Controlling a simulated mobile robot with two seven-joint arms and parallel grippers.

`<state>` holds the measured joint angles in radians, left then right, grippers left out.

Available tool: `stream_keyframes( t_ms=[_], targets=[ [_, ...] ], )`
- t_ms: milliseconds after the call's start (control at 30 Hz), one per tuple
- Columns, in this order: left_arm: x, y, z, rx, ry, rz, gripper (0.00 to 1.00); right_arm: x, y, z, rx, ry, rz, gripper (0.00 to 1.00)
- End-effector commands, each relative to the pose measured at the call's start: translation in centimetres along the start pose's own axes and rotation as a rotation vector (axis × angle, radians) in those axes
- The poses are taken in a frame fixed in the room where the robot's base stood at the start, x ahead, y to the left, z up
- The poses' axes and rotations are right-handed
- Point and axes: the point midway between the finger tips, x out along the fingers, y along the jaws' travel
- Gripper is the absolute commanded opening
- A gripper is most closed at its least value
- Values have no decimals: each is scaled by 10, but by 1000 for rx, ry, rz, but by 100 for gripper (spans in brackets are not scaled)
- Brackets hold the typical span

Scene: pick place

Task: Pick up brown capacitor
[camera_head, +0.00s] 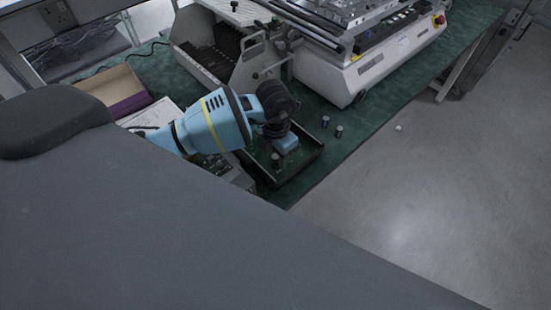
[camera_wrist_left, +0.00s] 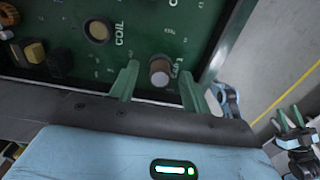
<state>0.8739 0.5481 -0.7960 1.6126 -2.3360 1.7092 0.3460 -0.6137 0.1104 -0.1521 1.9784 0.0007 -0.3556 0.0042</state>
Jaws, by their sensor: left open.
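A brown capacitor (camera_wrist_left: 160,70) with a pale top stands on the green board at the printed CAP mark in the left wrist view. In the head view a small dark cylinder (camera_head: 275,160) in the black-edged tray (camera_head: 303,164) seems to be the same part. My left gripper (camera_head: 281,151) is low over this tray. In the left wrist view its two green fingers (camera_wrist_left: 158,74) are open, one on each side of the capacitor, with visible gaps. My right gripper (camera_wrist_left: 290,118) shows small at the right edge of that view, away from the board; its opening is unclear.
A large white machine (camera_head: 370,70) and a grey slotted rack (camera_head: 215,50) stand behind. Other board parts (camera_wrist_left: 35,50) lie left of my fingers.

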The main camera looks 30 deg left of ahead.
Motion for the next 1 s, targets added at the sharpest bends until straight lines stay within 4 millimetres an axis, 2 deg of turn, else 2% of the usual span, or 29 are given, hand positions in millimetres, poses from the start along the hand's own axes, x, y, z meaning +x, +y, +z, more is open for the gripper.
stream_keyframes(
  t_ms=[167,500,767,1000],
  targets=[
    [-1,0,1,0,-2,1,46,0,0,-1,2,2,0,36],
    [-1,0,1,0,-2,1,3,0,1,0,-3,1,0,36],
    [-2,0,1,0,-3,1,3,0,3,0,-13,-1,-1,36],
    [-18,1,1,1,-5,2,3,0,3,0,-13,-1,-1,36]
  ],
)
